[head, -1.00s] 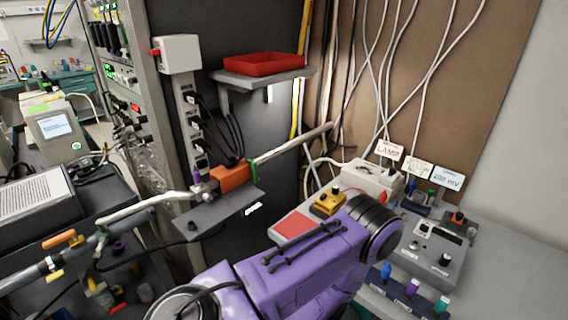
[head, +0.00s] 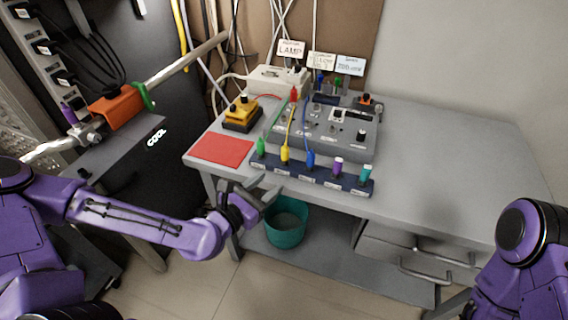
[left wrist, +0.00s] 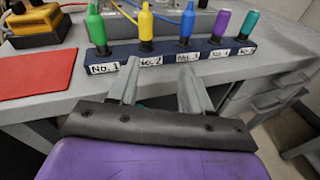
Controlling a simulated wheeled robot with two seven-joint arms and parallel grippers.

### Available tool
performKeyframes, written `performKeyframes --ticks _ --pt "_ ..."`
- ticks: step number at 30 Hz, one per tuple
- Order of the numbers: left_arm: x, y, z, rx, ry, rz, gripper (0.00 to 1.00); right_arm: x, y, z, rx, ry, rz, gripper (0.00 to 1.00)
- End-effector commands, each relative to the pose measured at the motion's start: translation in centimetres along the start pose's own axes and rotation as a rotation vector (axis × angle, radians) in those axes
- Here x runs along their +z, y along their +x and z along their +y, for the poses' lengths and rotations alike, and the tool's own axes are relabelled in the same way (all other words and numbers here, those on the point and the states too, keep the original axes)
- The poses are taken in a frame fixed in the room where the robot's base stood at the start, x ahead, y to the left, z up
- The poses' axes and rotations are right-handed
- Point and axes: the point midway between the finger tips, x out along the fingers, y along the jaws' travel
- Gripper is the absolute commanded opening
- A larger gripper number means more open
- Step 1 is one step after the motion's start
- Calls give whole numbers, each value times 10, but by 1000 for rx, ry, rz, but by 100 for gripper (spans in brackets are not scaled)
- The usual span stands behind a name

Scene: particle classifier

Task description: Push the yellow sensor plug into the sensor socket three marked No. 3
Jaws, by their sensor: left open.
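The yellow sensor plug (head: 285,154) stands upright at the second place of a dark blue socket strip (head: 273,168) on the table's front edge. In the left wrist view the yellow plug (left wrist: 146,24) is above a label reading No. 2. A blue plug (left wrist: 187,25) stands at the third place; its label is partly hidden by a finger. My left gripper (head: 263,195) is open and empty, in front of the strip. In the left wrist view its two fingers (left wrist: 161,75) point toward the strip, below the yellow and blue plugs. My right gripper is out of view.
Green (head: 261,147), purple (head: 338,166) and teal (head: 365,173) plugs share the strip. Cables run from the front plugs to a grey control box (head: 335,125). A yellow-black button box (head: 242,113) and red mat (head: 221,149) are left. A teal bin (head: 287,225) is below. The right tabletop is clear.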

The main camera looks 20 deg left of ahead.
Motion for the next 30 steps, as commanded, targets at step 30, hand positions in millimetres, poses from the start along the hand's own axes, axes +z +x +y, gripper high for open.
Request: performKeyframes --ticks 30 --pt "41 98 28 44 -128 -119 49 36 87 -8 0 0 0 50"
